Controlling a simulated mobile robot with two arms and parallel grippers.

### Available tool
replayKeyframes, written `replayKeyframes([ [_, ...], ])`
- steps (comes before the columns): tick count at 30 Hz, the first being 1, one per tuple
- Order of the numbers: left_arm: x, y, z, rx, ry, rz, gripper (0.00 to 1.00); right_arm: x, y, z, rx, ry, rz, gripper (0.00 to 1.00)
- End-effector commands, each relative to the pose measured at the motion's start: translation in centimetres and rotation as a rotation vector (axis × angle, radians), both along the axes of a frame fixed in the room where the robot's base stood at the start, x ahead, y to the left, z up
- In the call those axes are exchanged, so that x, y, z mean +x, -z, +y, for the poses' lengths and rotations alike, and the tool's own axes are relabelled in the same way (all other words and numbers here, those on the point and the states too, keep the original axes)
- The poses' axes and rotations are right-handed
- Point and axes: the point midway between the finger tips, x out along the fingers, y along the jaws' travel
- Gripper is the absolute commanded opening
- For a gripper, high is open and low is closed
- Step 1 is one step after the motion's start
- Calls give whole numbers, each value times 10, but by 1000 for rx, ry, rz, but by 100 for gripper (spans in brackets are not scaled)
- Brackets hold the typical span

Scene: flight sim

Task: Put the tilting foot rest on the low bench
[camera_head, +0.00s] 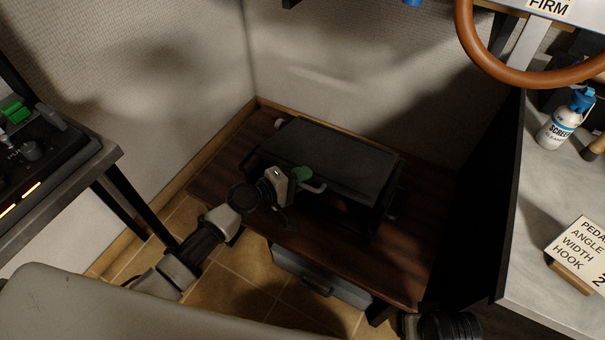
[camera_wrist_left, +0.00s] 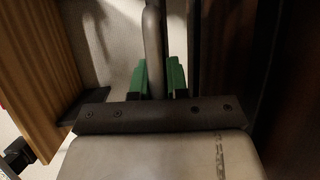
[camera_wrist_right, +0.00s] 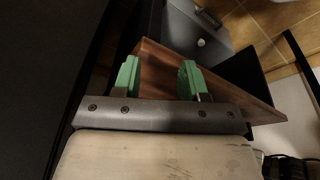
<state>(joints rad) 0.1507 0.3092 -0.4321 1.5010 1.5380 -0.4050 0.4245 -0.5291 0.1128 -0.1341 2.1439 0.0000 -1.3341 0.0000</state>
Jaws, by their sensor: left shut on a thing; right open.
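The tilting foot rest (camera_head: 330,152) is a dark rectangular plate on a dark frame. It is over the low bench (camera_head: 400,262), a dark brown wooden top, within its outline; I cannot tell whether all its feet touch the wood. My left gripper (camera_head: 306,180) is at its near side, its green fingers shut on a grey bar (camera_wrist_left: 152,45), which runs between them in the left wrist view. My right gripper (camera_wrist_right: 160,80) is open and empty, with the bench's brown edge (camera_wrist_right: 160,72) beyond its fingers. Its fingers do not show in the head view.
A grey drawer box (camera_head: 320,280) sits under the bench. A desk with a spray bottle (camera_head: 567,120) and a lettered card (camera_head: 580,250) stands at the right. A black-topped console table (camera_head: 75,165) is at the left. Walls close off the back.

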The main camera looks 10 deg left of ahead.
Motion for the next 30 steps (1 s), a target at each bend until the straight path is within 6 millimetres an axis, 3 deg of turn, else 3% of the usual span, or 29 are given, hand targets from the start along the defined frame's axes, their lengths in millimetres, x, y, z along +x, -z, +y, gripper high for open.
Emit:
replayKeyframes([
  [6,3,3,-1,-7,-3,-12,0,-2,-19,-1,0,1,-10,43],
  [14,3,4,0,-7,-3,-12,0,-3,-22,-1,0,2,-10,43],
  [15,0,10,0,0,-1,1,16,-3,-21,-1,0,2,-10,43],
  [20,0,10,0,0,-1,1,40,-3,-21,-1,0,2,-10,43],
  [30,-3,9,4,0,-1,0,40,-3,-21,-1,1,2,-11,43],
])
